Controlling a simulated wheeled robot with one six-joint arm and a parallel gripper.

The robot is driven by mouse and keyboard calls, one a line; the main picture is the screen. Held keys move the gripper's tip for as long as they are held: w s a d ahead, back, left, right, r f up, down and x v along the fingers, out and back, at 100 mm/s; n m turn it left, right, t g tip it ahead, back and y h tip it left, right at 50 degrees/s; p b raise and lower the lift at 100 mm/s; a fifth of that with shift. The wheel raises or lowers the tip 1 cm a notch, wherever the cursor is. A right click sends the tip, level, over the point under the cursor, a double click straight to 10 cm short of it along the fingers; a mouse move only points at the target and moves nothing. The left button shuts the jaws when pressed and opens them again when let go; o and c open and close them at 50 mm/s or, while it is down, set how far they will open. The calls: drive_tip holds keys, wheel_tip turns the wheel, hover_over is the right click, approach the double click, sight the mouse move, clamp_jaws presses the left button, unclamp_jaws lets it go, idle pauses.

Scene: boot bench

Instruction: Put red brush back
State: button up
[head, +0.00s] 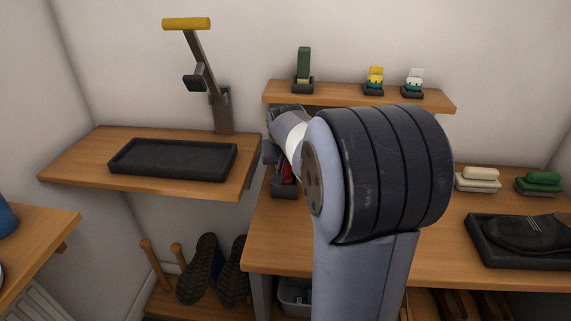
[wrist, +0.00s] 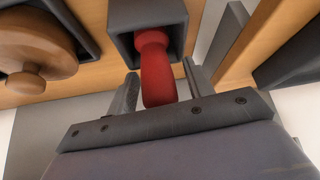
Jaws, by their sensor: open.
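The red brush (wrist: 155,70) shows in the wrist view as a rounded red handle. Its far end sits inside a dark square holder (wrist: 176,12); its bristles are hidden. My gripper (wrist: 161,76) is open, with one finger on each side of the red handle. In the head view, a bit of the red brush (head: 287,174) shows in the dark holder (head: 284,190) at the left end of the bench. My gripper (head: 270,152) is just above it there, partly hidden by my arm.
A round wooden knobbed object (wrist: 35,50) lies in a dark tray beside the holder. A shelf (head: 350,97) with small brushes hangs above. A side shelf (head: 70,160) with an empty black tray (head: 172,174) is at left. A shoe (head: 530,232) lies at right.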

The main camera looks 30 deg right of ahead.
drive_tip(key=shift+r, duration=0.35)
drive_tip(key=v, duration=1.1)
drive_tip(key=shift+s+r+p, duration=0.25)
drive_tip(key=shift+p, duration=0.2)
drive_tip(key=shift+a, duration=0.1)
